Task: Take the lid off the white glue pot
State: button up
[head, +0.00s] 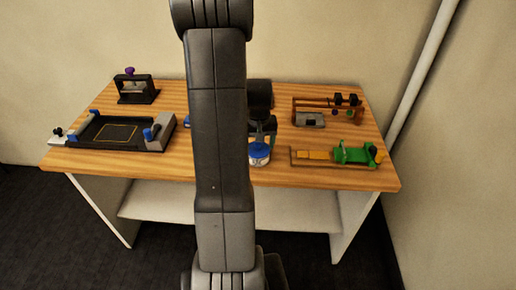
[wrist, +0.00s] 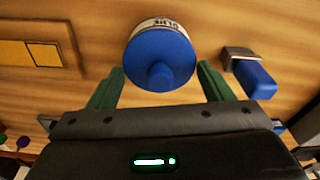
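The white glue pot (head: 259,161) stands near the front edge of the table, just right of my arm in the head view. In the wrist view its white side (wrist: 156,23) shows part of a dark label. Its round blue lid (wrist: 162,55), with a knob in the middle, is on the pot. My gripper (wrist: 161,68) is open, with one green finger on each side of the lid. In the head view my gripper (head: 262,130) is over the pot, and my arm hides part of the table.
A blue block in a grey holder (wrist: 254,78) is close to the right finger in the wrist view. A green clamp fixture (head: 354,154) and a wooden rack (head: 325,104) stand right of the pot. A black tray fixture (head: 97,143) and a small press (head: 136,90) stand left.

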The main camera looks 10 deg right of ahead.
jog(key=shift+c, duration=0.8)
jog(key=shift+r, duration=0.15)
